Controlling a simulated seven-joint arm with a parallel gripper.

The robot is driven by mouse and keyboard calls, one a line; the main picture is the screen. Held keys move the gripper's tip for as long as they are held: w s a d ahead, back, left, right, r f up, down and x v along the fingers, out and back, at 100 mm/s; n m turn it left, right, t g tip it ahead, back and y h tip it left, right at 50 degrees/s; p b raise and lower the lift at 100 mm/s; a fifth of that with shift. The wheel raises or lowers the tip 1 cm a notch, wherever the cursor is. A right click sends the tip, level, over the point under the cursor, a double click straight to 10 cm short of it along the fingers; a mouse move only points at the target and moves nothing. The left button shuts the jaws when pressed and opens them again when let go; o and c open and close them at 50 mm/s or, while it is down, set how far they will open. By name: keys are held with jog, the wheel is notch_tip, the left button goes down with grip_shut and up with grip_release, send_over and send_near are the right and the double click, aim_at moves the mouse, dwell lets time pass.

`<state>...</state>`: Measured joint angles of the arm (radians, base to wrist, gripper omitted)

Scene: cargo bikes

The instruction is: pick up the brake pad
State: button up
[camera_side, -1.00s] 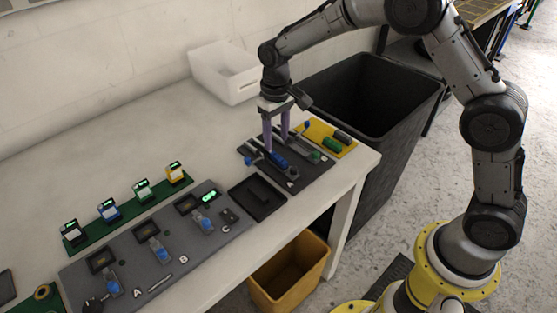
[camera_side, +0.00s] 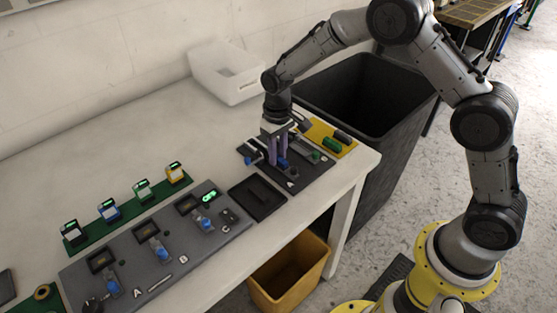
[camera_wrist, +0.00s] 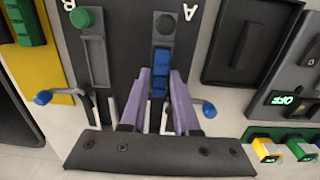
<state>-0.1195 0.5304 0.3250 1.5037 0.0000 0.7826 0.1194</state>
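My gripper (camera_side: 277,162) points down over the dark board at the table's right end. Its purple fingers (camera_wrist: 162,72) stand on either side of a row of blue blocks (camera_wrist: 159,75) in the slot marked A. The fingertips are very close to the blue sides; I cannot tell whether they touch or press. The blue shows beside the fingers in the side view (camera_side: 282,162), partly hidden. I cannot tell for sure which piece is the brake pad; the blue blocks between my fingers may be it.
Blue-knobbed levers (camera_wrist: 208,109) flank the slot. Slot B has a green knob (camera_wrist: 82,17). Green blocks (camera_wrist: 24,20) lie on a yellow panel. A black tray (camera_side: 257,197) and a grey board (camera_side: 160,250) lie to the left. A white bin (camera_side: 222,72) stands behind.

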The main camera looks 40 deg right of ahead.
grip_shut()
jog(key=shift+r, duration=0.1)
